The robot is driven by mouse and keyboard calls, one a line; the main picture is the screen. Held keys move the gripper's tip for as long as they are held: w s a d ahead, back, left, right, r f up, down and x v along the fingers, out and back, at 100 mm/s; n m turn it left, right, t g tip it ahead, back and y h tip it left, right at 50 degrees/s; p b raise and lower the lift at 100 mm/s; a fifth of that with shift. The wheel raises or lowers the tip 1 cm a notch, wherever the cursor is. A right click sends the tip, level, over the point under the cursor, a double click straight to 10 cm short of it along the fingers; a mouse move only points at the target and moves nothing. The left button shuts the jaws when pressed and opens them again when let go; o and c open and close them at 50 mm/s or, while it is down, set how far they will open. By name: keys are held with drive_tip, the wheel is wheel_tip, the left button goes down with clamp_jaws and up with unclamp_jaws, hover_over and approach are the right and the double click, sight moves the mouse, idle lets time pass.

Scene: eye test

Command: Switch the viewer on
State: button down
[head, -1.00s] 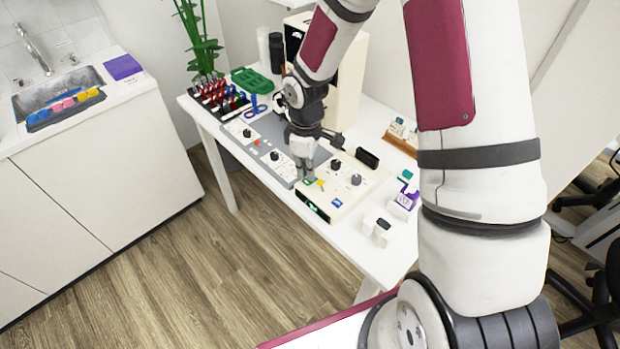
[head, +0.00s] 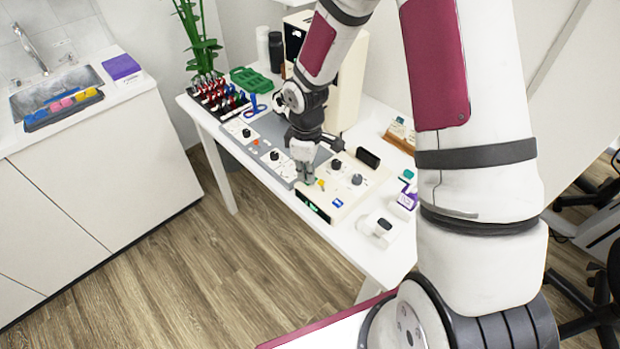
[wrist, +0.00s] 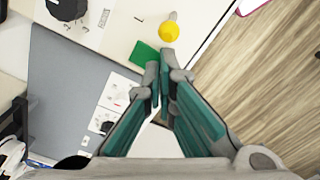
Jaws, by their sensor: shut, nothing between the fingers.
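A cream control panel (head: 352,189) lies on the white table. It carries black knobs (head: 357,179), a small yellow-tipped control (head: 320,184), a blue patch (head: 337,203) and a dark front display with green marks (head: 313,206). I cannot tell which part is the viewer's switch. My gripper (head: 305,181) is shut and empty, pointing down over the panel's left front part. In the wrist view, its fingertips (wrist: 162,70) are beside a green square (wrist: 144,54), with the yellow-tipped control (wrist: 169,31) just beyond. Whether they touch the panel is unclear.
A grey panel with knobs (head: 260,145) lies to the left. Behind it are a rack of red and blue items (head: 218,95) and a green tray (head: 252,80). A white item with a dark top (head: 379,227) stands on the right near the front edge.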

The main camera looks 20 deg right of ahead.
drive_tip(key=shift+f, duration=0.4)
drive_tip(key=shift+r+p, duration=1.75)
drive_tip(key=shift+r, duration=1.8)
